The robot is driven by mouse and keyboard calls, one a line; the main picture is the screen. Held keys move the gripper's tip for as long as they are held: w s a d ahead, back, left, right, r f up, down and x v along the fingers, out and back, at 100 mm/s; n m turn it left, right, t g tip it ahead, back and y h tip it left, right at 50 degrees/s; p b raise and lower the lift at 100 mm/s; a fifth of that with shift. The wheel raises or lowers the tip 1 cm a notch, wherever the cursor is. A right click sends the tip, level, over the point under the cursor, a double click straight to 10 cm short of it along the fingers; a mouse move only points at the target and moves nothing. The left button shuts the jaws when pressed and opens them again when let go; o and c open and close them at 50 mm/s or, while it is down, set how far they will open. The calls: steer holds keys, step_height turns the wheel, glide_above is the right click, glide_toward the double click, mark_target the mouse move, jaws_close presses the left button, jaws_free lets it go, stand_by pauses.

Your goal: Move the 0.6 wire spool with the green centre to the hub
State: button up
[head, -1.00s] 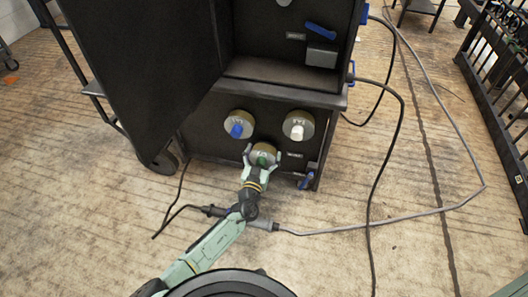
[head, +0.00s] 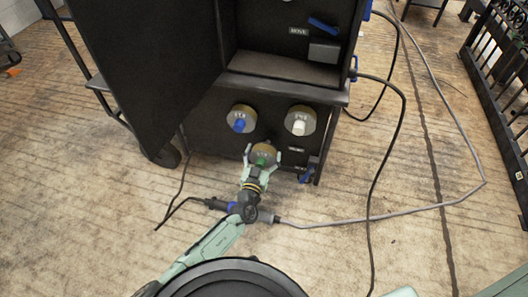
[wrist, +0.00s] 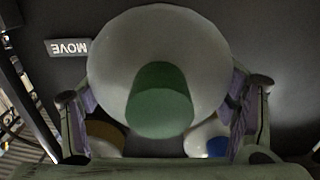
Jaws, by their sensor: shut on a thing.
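The wire spool with the green centre (head: 264,151) is at the lower front of the black cabinet, below two other spools. In the wrist view the spool (wrist: 105,75) fills the middle, a pale disc with a green centre facing the camera. My gripper (head: 262,163) is shut on this spool, one finger on each side. In the wrist view the fingers press close at its left and right edges. Whether the spool still touches the cabinet front cannot be told. I cannot identify the hub in these views.
A spool with a blue centre (head: 241,118) and one with a white centre (head: 300,121) are on the cabinet front (head: 213,148) above. A black door panel (head: 150,70) stands open at left. Cables (head: 430,207) lie on the floor at right, and one passes under my arm.

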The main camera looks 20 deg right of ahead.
mark_target(260, 165)
steer(key=shift+r+p+v, duration=0.2)
steer(key=shift+p+v, duration=0.5)
steer(key=shift+v, duration=1)
stand_by(0.8)
